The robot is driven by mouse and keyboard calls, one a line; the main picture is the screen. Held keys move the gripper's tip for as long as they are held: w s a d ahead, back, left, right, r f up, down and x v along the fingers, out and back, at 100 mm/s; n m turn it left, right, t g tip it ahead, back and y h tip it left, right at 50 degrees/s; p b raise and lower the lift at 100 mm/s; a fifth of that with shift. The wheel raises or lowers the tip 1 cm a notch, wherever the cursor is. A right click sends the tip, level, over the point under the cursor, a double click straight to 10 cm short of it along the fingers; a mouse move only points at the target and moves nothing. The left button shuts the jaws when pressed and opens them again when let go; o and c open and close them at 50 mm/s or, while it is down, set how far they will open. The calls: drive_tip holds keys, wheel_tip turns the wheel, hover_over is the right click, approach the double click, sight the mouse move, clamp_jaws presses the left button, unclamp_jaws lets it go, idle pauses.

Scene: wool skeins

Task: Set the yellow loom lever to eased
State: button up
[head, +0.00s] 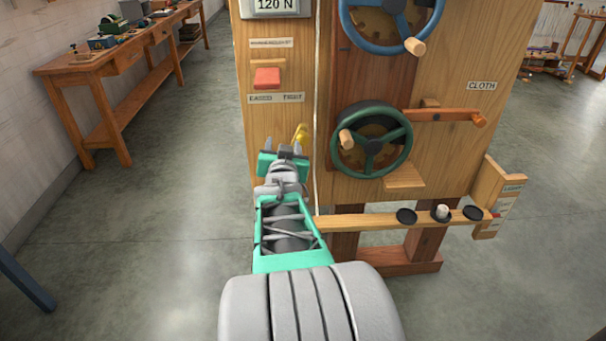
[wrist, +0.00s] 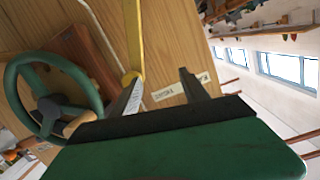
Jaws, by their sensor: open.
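The yellow loom lever (head: 301,131) is on the left wooden panel of the loom stand, below a label strip (head: 277,98). The strip seems to read EASED at left, with a second word at right. The lever's visible end sits toward the right, under that second word. In the wrist view the lever is a long yellow bar (wrist: 134,38) ending by the left finger's tip. My gripper (head: 290,150) is open just below the lever in the head view; its spread fingers also show in the wrist view (wrist: 160,84). Contact with the lever cannot be told. The lever's lower part is hidden.
A green handwheel (head: 373,145) is right of my gripper, with an orange crank lever (head: 445,115) beyond. A blue handwheel (head: 390,20) and red button (head: 267,77) are above. A wooden shelf (head: 345,222) holds dark discs. Floor at left is clear before a workbench (head: 90,68).

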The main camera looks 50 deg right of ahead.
sight(305, 135)
drive_tip(key=s+d+f+h, duration=0.1)
drive_tip(key=d, duration=0.1)
drive_tip(key=s+d+f+m+h+b, duration=0.1)
drive_tip(key=s, duration=0.1)
drive_tip(key=shift+d, duration=0.35)
drive_tip(key=shift+d+r, duration=0.1)
drive_tip(key=shift+d, duration=0.25)
drive_tip(key=x, duration=0.7)
drive_tip(key=shift+w+r+b, duration=0.1)
drive_tip(key=shift+b, duration=0.25)
drive_tip(key=shift+c, duration=0.4)
drive_tip(key=c, duration=1.1)
clamp_jaws()
drive_tip(key=shift+d+g, duration=0.1)
drive_tip(key=shift+g, duration=0.2)
